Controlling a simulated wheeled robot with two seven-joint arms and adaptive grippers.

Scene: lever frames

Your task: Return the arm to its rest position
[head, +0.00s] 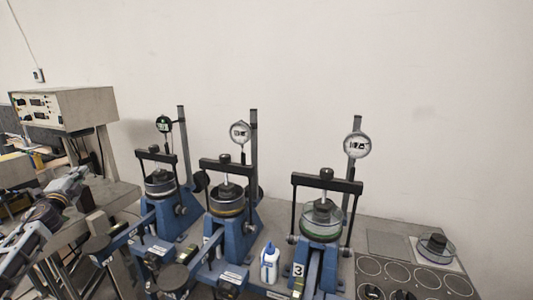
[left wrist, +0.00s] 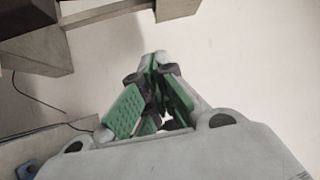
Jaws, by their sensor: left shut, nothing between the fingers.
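My left arm comes in from the lower left of the head view. Its gripper (head: 72,183) is over the left end of the bench, in front of a beige control box (head: 66,108) and left of the lever frames. In the left wrist view the left gripper (left wrist: 161,62) has its green-padded fingers drawn together at the tips, with nothing between them. My right gripper is in neither view.
Three blue lever frames stand in a row: left (head: 165,210), middle (head: 230,235) and right (head: 322,245), each with a dial gauge. A white bottle (head: 269,264) stands between the middle and right ones. A round cell (head: 436,248) sits at the right.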

